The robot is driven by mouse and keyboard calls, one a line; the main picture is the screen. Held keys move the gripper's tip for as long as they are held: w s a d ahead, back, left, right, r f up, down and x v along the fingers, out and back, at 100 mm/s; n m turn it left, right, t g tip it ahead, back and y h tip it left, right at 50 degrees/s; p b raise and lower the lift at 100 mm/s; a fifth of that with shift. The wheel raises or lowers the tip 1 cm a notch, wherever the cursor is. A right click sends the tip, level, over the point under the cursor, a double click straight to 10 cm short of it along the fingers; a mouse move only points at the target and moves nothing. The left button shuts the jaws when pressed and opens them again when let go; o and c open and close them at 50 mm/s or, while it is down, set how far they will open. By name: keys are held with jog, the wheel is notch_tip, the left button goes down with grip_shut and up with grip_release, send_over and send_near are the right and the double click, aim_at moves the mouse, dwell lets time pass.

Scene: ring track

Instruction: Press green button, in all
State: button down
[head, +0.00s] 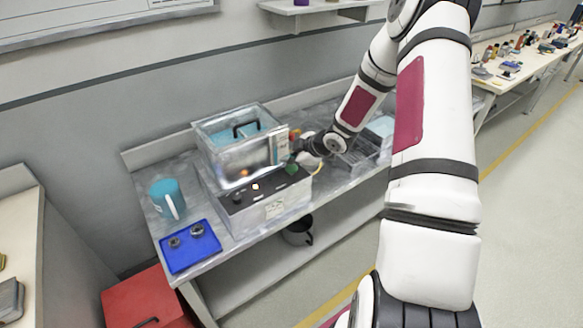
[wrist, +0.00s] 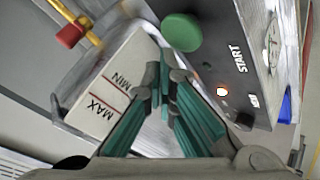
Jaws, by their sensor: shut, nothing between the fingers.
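The round green button (wrist: 182,32) shows on the dark control panel (wrist: 228,55) in the wrist view, just beyond my fingertips. In the head view the green button (head: 291,169) sits at the right end of the panel, close to my gripper (head: 306,148). My gripper (wrist: 165,85) is shut and empty, its teal fingers together, just below the button in the wrist picture. I cannot tell whether the fingertips touch it. A lit lamp (wrist: 222,91) glows on the panel near the word START.
A clear tank (head: 232,148) stands on the machine, with a MAX/MIN gauge (wrist: 106,95) beside my fingers. A red knob (wrist: 69,36) on a yellow pipe is close by. A teal mug (head: 166,197) and blue tray (head: 190,247) stand at left; a wire rack (head: 358,155) is at right.

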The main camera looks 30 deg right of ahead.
aim_at(290, 168)
jog(key=shift+f, duration=0.1)
jog(key=shift+f, duration=0.35)
jog(key=shift+f+b, duration=0.4)
jog(key=shift+f, duration=0.4)
dwell(1.2)
jog(key=shift+r+p, duration=0.85)
jog(key=shift+r, duration=0.4)
jog(key=shift+s+r+p, duration=0.1)
jog(key=shift+r+p, duration=0.8)
jog(key=shift+r, duration=0.5)
jog(key=shift+r+p, duration=0.6)
jog(key=shift+r, duration=0.5)
